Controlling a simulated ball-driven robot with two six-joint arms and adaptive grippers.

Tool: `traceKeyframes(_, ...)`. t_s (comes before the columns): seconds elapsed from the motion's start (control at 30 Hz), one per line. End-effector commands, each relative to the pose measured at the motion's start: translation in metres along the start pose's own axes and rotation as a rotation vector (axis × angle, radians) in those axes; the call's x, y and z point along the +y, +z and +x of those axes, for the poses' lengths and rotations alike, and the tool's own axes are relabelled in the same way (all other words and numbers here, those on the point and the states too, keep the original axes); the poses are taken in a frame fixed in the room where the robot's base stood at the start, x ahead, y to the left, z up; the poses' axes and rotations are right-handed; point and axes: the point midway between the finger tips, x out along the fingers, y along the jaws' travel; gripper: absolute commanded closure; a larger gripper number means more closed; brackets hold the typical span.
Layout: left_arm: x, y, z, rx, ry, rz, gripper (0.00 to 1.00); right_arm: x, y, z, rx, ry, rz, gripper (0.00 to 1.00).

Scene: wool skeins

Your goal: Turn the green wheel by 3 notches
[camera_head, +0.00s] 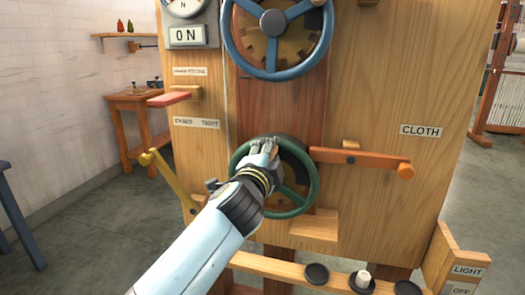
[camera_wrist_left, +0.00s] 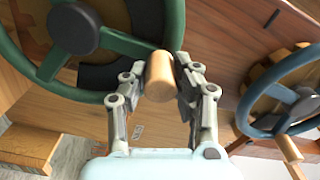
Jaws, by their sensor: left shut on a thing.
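The green wheel (camera_head: 313,187) is mounted low on the wooden panel, with a dark hub and spokes. It also shows in the left wrist view (camera_wrist_left: 128,48), with its dark hub at the upper left. My left gripper (camera_head: 265,148) is at the wheel's upper left rim in the head view. In the left wrist view my left gripper (camera_wrist_left: 161,78) is shut on a light wooden handle (camera_wrist_left: 159,75) at the wheel's rim. In the head view the gripper hides the handle and part of the rim. My right gripper is in neither view.
A blue wheel (camera_head: 231,42) sits above the green one. An orange lever (camera_head: 360,160) is to the right, a yellow lever (camera_head: 165,180) to the left, and a red lever (camera_head: 169,99) higher up. A wooden block (camera_head: 314,226) juts out below right.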

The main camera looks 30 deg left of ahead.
Motion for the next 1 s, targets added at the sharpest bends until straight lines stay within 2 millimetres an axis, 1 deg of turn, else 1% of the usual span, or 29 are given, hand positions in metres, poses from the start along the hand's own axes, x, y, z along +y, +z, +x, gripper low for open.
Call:
traceKeyframes(0.3, 0.0031, -0.0063, -0.0001, 0.000, 0.001, 0.062, 1.00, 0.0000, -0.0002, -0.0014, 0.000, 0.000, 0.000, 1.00)
traceKeyframes(0.67, 0.0036, -0.0063, -0.0002, 0.000, 0.002, 0.065, 1.00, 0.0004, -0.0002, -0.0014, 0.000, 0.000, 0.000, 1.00)
traceKeyframes(0.7, 0.0036, -0.0063, -0.0002, 0.000, 0.002, 0.065, 0.71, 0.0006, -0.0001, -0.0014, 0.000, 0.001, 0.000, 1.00)
traceKeyframes(0.87, 0.0034, -0.0061, -0.0001, 0.000, 0.001, 0.065, 0.50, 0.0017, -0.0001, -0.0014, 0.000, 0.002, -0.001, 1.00)
traceKeyframes(1.0, 0.0031, -0.0061, -0.0001, 0.000, 0.001, 0.066, 0.49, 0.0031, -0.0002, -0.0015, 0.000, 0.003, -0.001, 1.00)
